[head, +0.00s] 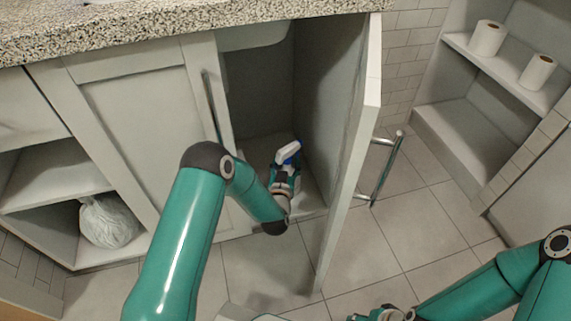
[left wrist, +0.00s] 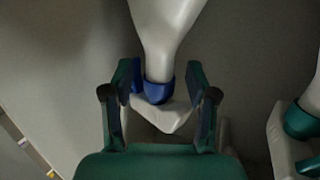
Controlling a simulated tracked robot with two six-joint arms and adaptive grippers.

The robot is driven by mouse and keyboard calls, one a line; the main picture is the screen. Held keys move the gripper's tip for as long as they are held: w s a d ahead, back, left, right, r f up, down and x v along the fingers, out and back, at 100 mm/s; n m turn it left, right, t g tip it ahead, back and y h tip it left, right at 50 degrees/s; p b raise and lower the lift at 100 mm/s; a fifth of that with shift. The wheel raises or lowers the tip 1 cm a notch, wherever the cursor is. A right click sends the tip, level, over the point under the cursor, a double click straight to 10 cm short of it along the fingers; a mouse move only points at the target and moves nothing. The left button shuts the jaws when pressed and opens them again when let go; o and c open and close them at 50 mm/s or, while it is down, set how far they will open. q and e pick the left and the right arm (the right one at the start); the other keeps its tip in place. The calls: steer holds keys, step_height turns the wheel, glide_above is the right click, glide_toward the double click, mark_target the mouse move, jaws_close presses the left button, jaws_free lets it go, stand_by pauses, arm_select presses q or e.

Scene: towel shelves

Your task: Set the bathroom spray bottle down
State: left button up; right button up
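The spray bottle, white with blue parts (head: 287,152), is inside the open cabinet under the counter, at my left gripper (head: 284,180). Whether its base rests on the cabinet floor is hidden. In the left wrist view the two fingers (left wrist: 162,95) stand on either side of its blue collar (left wrist: 159,91). A gap shows between the collar and the right finger, so the gripper looks partly open around it. My right gripper (head: 378,314) is at the bottom edge of the head view, cut off, over the tiled floor.
The cabinet door (head: 347,150) stands open to the right of my left arm. A second white bottle with a green collar (left wrist: 298,122) is at the right of the left wrist view. Paper rolls (head: 487,38) stand on the right shelf. A white bag (head: 107,221) lies in the left cubby.

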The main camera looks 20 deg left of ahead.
arm_select(q)
steer(key=shift+r, duration=0.1)
steer(key=shift+s+d+r, duration=0.1)
steer(key=shift+s, duration=0.2)
steer(key=s+d+f+g+h+p, duration=0.1)
steer(key=s+g, duration=0.4)
steer(key=s, duration=0.7)
steer(key=s+d+f+g+h+p, duration=0.2)
steer(key=s+g, duration=0.3)
steer(key=s, duration=0.6)
steer(key=s+d+f+g+h+p, duration=0.1)
steer(key=s+d+f+g+h, duration=0.2)
steer(key=s, duration=0.9)
steer(key=shift+s+d+f+g+h+p, duration=0.3)
steer(key=shift+d+f+g+h+p, duration=0.15)
steer(key=shift+g, duration=0.75)
